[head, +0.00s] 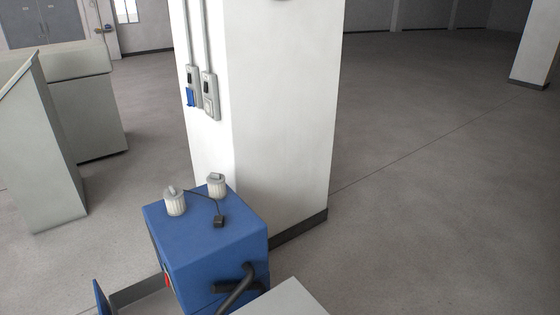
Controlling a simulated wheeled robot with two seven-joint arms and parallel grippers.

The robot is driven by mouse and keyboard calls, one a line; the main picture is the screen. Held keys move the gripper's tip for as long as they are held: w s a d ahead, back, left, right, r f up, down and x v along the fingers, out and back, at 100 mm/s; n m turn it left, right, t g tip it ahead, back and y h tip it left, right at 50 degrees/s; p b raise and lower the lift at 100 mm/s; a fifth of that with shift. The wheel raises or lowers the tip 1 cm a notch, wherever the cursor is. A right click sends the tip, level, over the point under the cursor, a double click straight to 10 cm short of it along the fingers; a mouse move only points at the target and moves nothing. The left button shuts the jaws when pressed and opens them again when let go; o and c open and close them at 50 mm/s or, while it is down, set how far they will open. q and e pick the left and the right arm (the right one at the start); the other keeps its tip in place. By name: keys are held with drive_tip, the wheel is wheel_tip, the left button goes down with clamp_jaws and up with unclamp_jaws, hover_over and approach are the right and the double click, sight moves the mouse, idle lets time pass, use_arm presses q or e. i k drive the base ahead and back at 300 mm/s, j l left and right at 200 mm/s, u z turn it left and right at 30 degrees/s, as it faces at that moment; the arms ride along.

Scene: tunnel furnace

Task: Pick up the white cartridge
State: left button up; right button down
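Two white ribbed cylinders stand upright on top of a blue cabinet (205,235) in the head view. One white cylinder (175,202) is near the cabinet's left edge, with a small knob on top. The other white cylinder (216,186) is farther back and to the right. I cannot tell which of them is the white cartridge. A thin dark cord runs over the cabinet top to a small black block (219,221). Neither of my grippers shows in this view.
A white pillar (280,120) stands right behind the cabinet, with switch boxes (209,95) on its left face. A black bent tube (238,288) is at the cabinet's front. Grey panels (45,150) stand at the left. The floor at the right is clear.

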sight(174, 198)
drive_tip(key=i+j+z, duration=0.2)
drive_tip(key=j+z, duration=0.2)
drive_tip(key=j, duration=0.85)
drive_tip(key=j+z, duration=0.4)
drive_tip(key=j, duration=0.85)
